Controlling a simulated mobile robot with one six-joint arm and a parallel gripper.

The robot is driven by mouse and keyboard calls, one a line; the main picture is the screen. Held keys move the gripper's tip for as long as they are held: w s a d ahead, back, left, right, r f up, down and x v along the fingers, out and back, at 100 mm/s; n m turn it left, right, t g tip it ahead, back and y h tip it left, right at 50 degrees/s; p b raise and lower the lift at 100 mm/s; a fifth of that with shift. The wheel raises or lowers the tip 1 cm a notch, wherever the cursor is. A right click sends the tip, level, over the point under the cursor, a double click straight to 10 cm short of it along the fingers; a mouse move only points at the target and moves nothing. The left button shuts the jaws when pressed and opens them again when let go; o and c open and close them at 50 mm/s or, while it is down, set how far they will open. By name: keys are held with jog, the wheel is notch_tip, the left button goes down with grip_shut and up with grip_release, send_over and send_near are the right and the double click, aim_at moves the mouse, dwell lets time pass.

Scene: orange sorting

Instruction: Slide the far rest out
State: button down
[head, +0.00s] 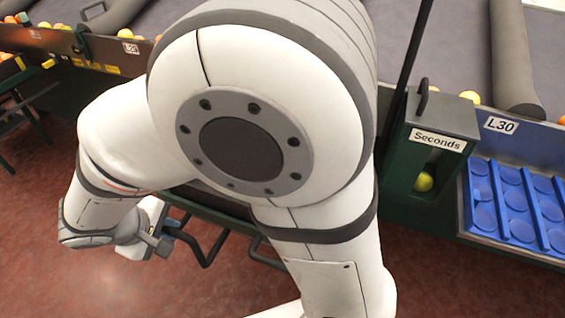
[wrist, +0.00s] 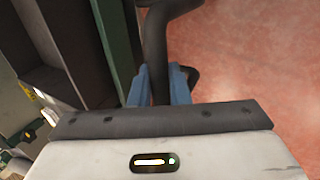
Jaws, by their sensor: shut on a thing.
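The far rest is a dark bent bar, seen in the wrist view (wrist: 155,50) running down between the blue fingers of my gripper (wrist: 159,88). The fingers are shut on it from both sides. In the head view, my gripper (head: 170,228) is at the lower left, at the outer end of the bent rest (head: 217,247), which sticks out from the dark green stand front. My arm hides part of the stand and where the rest joins it.
A second dark bar (head: 256,254) lies to the right. A green box labelled Seconds (head: 432,116) holds a yellow-green fruit (head: 424,182). A blue tray (head: 512,237) with round cups is at the right. Red floor (head: 60,200) in front is clear.

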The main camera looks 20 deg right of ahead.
jog(key=shift+s+a, duration=1.55)
jog(key=shift+s, duration=0.25)
jog(key=c, duration=1)
grip_release()
notch_tip(320, 180, up, 7)
jog(key=p, duration=0.5)
